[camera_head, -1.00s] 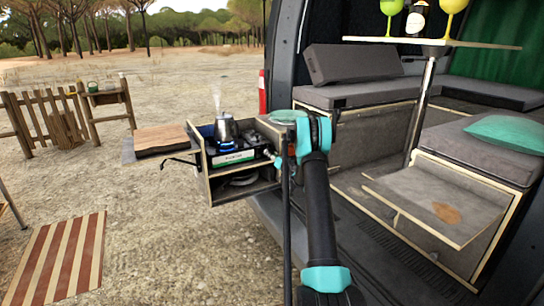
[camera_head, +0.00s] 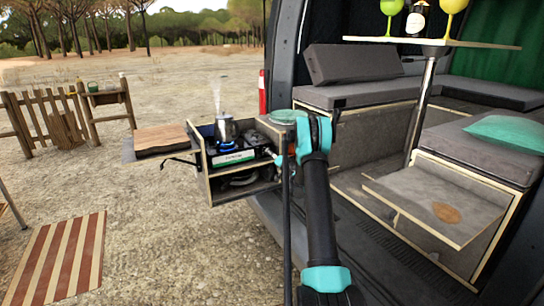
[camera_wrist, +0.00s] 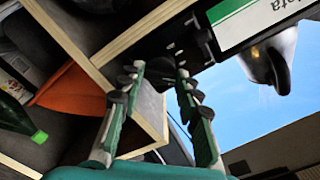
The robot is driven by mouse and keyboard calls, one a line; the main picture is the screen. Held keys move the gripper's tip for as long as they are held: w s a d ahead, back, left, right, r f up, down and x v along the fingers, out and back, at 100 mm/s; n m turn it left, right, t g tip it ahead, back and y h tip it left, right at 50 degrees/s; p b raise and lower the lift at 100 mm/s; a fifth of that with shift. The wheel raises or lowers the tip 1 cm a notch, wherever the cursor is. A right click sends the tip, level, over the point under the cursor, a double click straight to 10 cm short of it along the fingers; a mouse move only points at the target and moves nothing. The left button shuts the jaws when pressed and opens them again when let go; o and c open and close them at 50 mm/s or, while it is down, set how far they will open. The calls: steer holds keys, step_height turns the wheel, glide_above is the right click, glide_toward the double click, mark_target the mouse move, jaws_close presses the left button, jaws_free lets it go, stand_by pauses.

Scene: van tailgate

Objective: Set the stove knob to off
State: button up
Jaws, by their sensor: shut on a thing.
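The camping stove (camera_head: 237,157) sits in the pull-out box at the van's side, with a blue flame under a steaming metal pot (camera_head: 226,130). In the wrist view, the stove's white and green side panel (camera_wrist: 262,20) and the pot (camera_wrist: 272,62) show at the upper right. My gripper (camera_wrist: 160,70) reaches to the stove's right end. Its green fingers are shut on a small dark part, which I take to be the stove knob. The knob's face and setting are hidden. In the head view my gripper (camera_head: 279,160) is mostly hidden behind my arm.
The wooden box (camera_head: 204,178) encloses the stove, with a lower shelf below. In the wrist view, a bottle (camera_wrist: 20,118) and an orange cloth (camera_wrist: 70,92) lie beside wooden dividers. The van bench (camera_head: 375,92) is at the right; open ground lies left.

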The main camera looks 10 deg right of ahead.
steer(key=m, duration=0.8)
steer(key=shift+m, duration=0.4)
steer(key=shift+d, duration=0.1)
steer(key=o, duration=1.2)
steer(key=shift+c, duration=0.2)
steer(key=v, duration=1.2)
